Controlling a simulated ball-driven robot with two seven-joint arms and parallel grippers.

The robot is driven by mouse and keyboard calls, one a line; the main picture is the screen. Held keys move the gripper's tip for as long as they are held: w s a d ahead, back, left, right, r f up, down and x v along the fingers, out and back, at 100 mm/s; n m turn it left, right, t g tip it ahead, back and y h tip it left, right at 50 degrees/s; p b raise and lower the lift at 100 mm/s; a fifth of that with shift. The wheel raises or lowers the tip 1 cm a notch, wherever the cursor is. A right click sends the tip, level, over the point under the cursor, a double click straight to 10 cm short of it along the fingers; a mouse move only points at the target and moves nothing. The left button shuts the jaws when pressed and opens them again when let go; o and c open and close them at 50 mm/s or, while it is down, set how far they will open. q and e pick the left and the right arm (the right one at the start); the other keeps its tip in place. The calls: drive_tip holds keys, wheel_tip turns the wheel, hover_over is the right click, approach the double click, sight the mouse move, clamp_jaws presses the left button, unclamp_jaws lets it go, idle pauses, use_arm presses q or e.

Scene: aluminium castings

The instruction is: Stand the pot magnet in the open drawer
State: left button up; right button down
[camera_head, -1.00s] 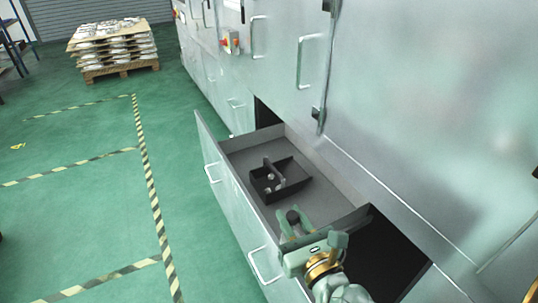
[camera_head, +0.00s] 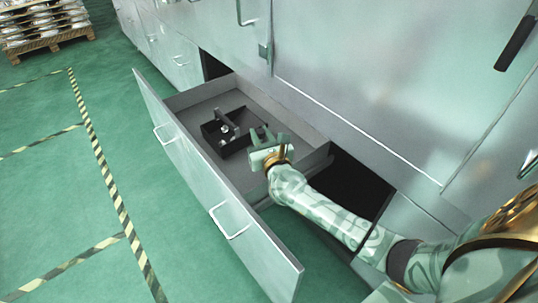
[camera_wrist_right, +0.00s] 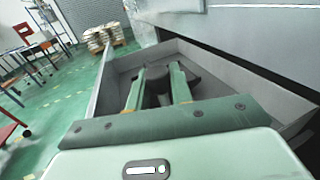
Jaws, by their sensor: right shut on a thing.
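The open drawer (camera_head: 290,117) is pulled out from the grey cabinet; its grey wall also shows in the wrist view (camera_wrist_right: 235,90). My right gripper (camera_head: 262,134) is over the drawer, near its right end. In the wrist view its two green fingers (camera_wrist_right: 156,88) are shut on the dark pot magnet (camera_wrist_right: 155,88). The magnet is mostly hidden by the gripper in the head view. I cannot tell whether it touches the drawer floor. My left gripper is not in view.
A black open caddy with a divider (camera_head: 230,146) sits in the drawer just left of my right gripper. Bare drawer floor (camera_head: 212,98) shows behind it. The tall front panel (camera_head: 190,165) has two handles. A pallet of castings (camera_head: 45,28) stands far off.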

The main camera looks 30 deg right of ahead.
use_arm(q)
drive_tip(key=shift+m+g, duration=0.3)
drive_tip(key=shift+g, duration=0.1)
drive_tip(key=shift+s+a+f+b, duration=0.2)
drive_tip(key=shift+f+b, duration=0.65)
drive_tip(key=shift+b, duration=0.1)
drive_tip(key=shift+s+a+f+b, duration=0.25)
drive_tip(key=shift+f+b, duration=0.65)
drive_tip(key=shift+b, duration=0.1)
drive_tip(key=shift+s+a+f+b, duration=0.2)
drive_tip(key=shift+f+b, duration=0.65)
drive_tip(key=shift+b, duration=0.1)
use_arm(e)
drive_tip(key=s+d+f, duration=0.1)
drive_tip(key=d+f, duration=0.2)
drive_tip(key=f, duration=0.6)
drive_tip(key=shift+s+f, duration=0.15)
drive_tip(key=shift+s, duration=0.2)
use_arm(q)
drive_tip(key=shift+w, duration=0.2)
use_arm(e)
drive_tip(key=c, duration=1.2)
unclamp_jaws()
drive_tip(key=shift+c, duration=0.2)
